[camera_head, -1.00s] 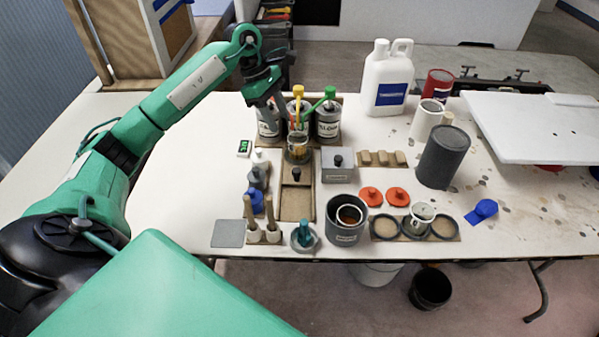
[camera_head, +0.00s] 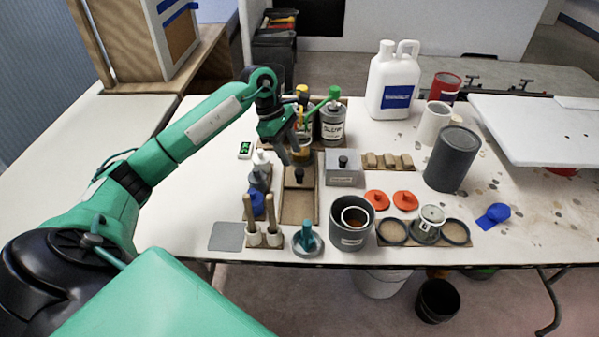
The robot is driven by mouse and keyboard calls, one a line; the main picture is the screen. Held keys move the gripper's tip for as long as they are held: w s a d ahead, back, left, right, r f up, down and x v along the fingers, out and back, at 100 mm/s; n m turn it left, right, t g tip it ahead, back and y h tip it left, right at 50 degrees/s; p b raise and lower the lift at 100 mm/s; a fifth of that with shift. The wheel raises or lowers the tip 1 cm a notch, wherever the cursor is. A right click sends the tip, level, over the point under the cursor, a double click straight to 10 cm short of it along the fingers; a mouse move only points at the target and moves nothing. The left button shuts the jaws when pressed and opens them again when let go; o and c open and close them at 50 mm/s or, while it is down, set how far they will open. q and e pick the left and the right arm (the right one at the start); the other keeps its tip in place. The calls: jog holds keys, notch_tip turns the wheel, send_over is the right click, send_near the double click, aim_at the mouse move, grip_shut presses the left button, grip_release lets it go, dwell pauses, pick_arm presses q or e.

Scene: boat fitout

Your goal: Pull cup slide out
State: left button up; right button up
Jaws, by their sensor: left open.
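The cup slide is a flat brown wooden slide (camera_head: 297,208) with a small black knob (camera_head: 299,176), lying on the table below the dispenser cans. A clear cup with yellowish contents (camera_head: 303,153) stands at its back end, partly hidden by my left gripper. My left gripper (camera_head: 292,154) is open, its fingers pointing down just behind and left of the knob, close to the cup. I cannot tell whether a finger touches the cup. The knob appears free of the fingers. My right gripper is not in view.
Dispenser cans, one with a green handle (camera_head: 332,122), stand behind the slide. A grey box with a black knob (camera_head: 343,167) is close on its right. Small bottles (camera_head: 258,179) line its left side. A dark grey pot (camera_head: 351,223) and a teal-handled tool (camera_head: 307,238) stand in front.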

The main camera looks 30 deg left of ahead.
aim_at(298, 171)
pick_arm(q)
jog(key=x, duration=0.7)
jog(key=shift+d+f, duration=0.15)
jog(key=shift+f, duration=0.25)
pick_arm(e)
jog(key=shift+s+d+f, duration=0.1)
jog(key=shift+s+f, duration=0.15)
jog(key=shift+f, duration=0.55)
pick_arm(q)
jog(key=shift+c, duration=0.5)
grip_shut()
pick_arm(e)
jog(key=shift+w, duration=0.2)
